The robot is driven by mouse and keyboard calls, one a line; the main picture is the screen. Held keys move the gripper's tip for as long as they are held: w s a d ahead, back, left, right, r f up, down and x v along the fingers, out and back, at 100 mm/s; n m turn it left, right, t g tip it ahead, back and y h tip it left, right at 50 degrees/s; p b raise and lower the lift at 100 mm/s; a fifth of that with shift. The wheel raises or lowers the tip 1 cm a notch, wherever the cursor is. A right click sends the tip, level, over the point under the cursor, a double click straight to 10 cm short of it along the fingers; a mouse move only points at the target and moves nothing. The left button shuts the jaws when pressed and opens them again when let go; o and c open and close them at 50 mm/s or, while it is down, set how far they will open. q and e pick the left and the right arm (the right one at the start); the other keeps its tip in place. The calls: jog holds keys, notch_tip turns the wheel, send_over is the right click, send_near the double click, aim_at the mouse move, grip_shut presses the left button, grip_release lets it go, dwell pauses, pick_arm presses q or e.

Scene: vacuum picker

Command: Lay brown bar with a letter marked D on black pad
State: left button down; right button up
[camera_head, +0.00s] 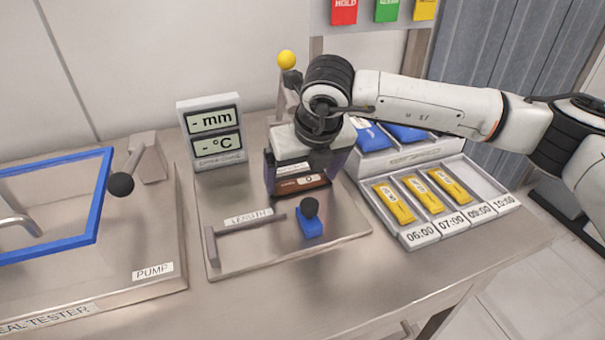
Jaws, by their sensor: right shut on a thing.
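My right gripper (304,178) comes in from the right and points down over the metal plate of the length gauge. It is shut on a brown bar (290,186), which lies between its two dark fingers. A white label on the bar bears a round mark; I cannot tell for certain whether it is a D. I cannot make out the black pad; the gripper and bar cover that part of the plate. The gap below the bar, if any, is unclear. My left gripper is not in view.
The blue slider with a black knob (311,208) stands just in front of the bar. A display (213,132) is behind to the left. A tray (425,240) of yellow packs is at right. A blue frame (95,215) and pump lever (121,184) are at left.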

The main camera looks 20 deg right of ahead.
jog(key=o, duration=0.6)
jog(key=shift+f, duration=0.2)
jog(key=shift+o, duration=1)
jog(key=shift+r, duration=0.1)
jog(key=v, duration=1.2)
jog(key=shift+b, duration=0.35)
jog(key=shift+r, duration=0.1)
